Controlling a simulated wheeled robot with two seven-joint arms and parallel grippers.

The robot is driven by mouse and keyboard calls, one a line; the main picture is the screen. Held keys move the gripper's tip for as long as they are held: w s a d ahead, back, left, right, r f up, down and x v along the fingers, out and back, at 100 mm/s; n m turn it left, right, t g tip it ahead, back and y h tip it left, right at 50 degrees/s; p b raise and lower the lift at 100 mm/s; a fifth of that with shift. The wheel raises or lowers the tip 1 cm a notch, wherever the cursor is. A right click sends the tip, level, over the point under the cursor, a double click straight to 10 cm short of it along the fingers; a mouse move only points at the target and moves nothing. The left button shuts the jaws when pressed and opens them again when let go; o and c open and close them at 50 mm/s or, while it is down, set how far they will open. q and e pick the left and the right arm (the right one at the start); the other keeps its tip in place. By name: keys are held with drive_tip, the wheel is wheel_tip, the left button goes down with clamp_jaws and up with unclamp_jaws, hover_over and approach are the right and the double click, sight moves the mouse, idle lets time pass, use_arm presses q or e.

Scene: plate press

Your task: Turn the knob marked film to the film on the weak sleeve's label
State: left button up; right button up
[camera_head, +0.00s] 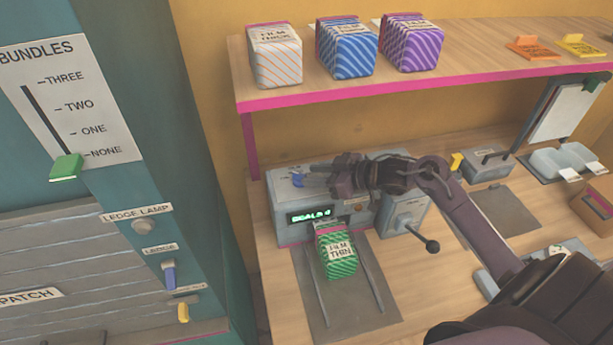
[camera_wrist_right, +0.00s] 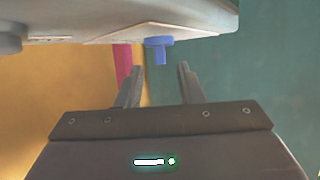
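The blue film knob (camera_head: 298,180) is on the top left of the grey press (camera_head: 285,205); it also shows in the right wrist view (camera_wrist_right: 159,47). My right gripper (camera_head: 316,177) reaches in from the right over the press. In the right wrist view its two fingers (camera_wrist_right: 160,78) are apart, with the knob just beyond and between their tips, seemingly not gripped. The knob's dial marks are too small to read. A green striped sleeve labelled "FILM THIN" (camera_head: 338,252) stands in front of the press. My left gripper is not in view.
A lit green display (camera_head: 310,216) is on the press front. A black-knobbed lever (camera_head: 432,246) sticks out at its right. Orange, blue and purple sleeves stand on the pink-edged shelf (camera_head: 350,100) above. A teal panel with a green slider (camera_head: 66,167) is at left.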

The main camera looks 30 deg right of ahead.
drive_tip(key=shift+b+v, duration=0.4)
drive_tip(key=shift+v, duration=1.85)
drive_tip(key=shift+s+f, duration=0.1)
